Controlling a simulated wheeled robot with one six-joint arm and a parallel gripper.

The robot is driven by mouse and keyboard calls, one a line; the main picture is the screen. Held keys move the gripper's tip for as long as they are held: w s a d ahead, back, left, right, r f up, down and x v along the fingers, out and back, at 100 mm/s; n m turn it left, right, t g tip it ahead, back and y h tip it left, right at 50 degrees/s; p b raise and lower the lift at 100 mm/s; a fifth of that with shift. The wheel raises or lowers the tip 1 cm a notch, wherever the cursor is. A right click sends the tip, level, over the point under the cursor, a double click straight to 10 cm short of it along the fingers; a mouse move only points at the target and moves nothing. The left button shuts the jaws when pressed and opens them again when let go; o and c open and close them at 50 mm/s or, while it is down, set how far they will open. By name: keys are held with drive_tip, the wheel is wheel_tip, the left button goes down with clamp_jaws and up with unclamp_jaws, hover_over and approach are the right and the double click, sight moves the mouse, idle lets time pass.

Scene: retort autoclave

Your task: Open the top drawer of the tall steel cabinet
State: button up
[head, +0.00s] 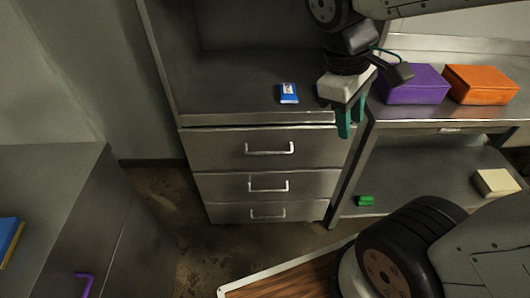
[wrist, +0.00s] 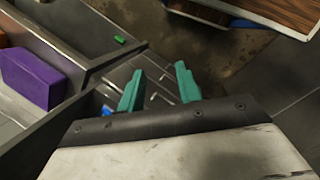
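The tall steel cabinet (head: 190,100) stands in the middle of the head view, with an open shelf above three stacked drawers. The top drawer (head: 215,149) is shut and has a pale bar handle (head: 269,151). My gripper (head: 350,128) hangs with green fingers pointing down at the cabinet's right front edge, to the right of the handle and higher in the picture. In the wrist view the two fingers (wrist: 158,90) are apart with nothing between them. Drawer handles show small beyond and between the fingers; the cabinet is partly hidden there.
A blue card-like item (head: 288,93) lies on the cabinet's shelf. A steel table (head: 440,112) at right holds a purple box (head: 413,84) and an orange box (head: 481,84). A grey cabinet (head: 50,175) with a purple handle stands at left. Floor before the drawers is bare.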

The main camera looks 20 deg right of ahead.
drive_tip(key=w+f+n+g+h, duration=0.2)
drive_tip(key=w+f+n+h, duration=0.35)
drive_tip(key=w+n, duration=0.4)
drive_tip(key=n+t+h, duration=0.7)
drive_tip(key=n+t, duration=0.3)
drive_tip(key=n, duration=1.8)
approach(269, 154)
drive_tip(key=x, duration=0.4)
drive_tip(key=shift+y, duration=0.25)
drive_tip(key=x, duration=0.7)
drive_tip(key=shift+d+r, duration=0.1)
clamp_jaws()
